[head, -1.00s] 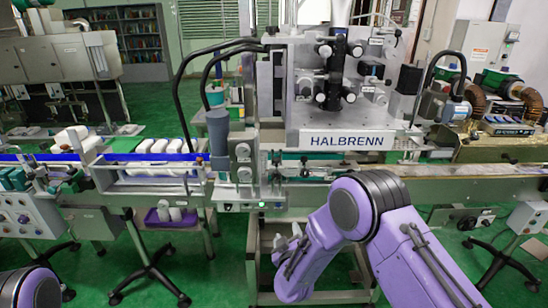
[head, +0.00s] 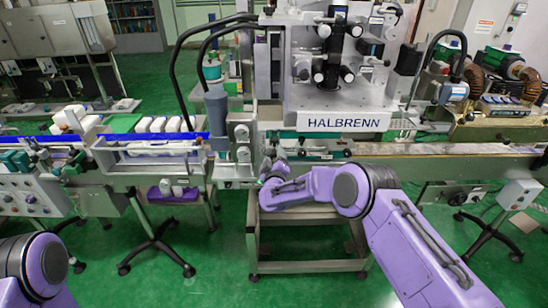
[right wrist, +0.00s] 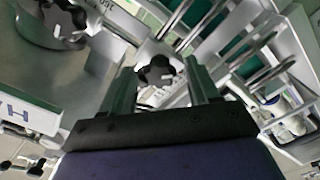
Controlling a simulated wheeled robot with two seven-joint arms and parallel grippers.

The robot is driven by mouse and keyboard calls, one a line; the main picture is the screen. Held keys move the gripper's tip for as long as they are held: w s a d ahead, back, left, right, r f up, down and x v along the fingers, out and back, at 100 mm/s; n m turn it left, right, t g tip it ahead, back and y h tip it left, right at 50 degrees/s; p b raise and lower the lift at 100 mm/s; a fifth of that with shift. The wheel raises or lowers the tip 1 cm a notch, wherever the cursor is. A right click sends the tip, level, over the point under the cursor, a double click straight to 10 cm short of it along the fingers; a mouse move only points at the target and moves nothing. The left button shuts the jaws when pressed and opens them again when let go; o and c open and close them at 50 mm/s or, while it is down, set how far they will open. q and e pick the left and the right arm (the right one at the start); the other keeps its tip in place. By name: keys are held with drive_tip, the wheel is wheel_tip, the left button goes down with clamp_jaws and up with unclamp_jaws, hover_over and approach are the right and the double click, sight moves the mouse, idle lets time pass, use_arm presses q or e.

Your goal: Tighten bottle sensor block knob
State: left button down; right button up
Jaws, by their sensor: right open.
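A dark lobed knob (right wrist: 157,72) with a light pointer shows between the two fingers of my right gripper (right wrist: 160,84) in the right wrist view. The fingers are open, one on each side of the knob, and whether they touch it cannot be told. A second dark knob (right wrist: 66,17) sits at the upper left of that view. In the head view my right gripper (head: 268,172) is at the small metal block with round knobs (head: 242,153) on the conveyor's front, left of the HALBRENN plate; its fingertips are too small to make out. My left gripper is out of view.
The HALBRENN machine (head: 345,122) stands above the conveyor. Green floor (head: 230,270) in front is open.

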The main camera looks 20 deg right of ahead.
drive_tip(key=c, duration=1)
drive_tip(key=shift+c, duration=0.2)
drive_tip(key=shift+f, duration=0.1)
